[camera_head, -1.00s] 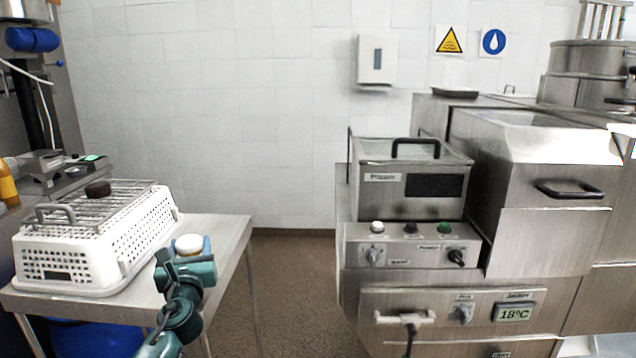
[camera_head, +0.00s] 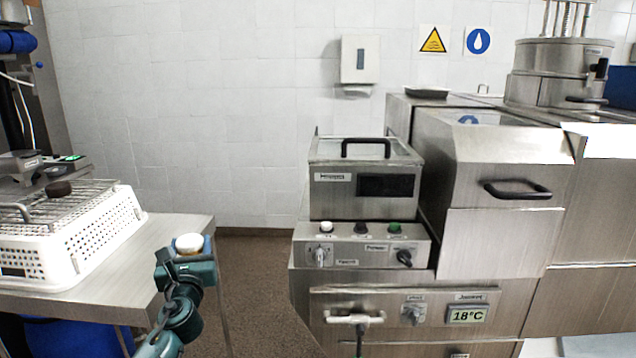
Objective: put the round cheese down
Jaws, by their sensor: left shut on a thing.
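The round cheese (camera_head: 189,243) is a small white disc seen at the tip of my left gripper (camera_head: 190,252). My left gripper is shut on it and holds it in front of the right end of the steel table (camera_head: 168,246). I cannot tell how high above the table it is. The teal arm hides part of the table's edge. My right gripper is not in view.
A white perforated basket (camera_head: 72,254) with a wire rack and a dark round item (camera_head: 58,188) on top stands on the table at left. A steel machine (camera_head: 365,265) stands at right. Bare floor (camera_head: 255,285) lies between.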

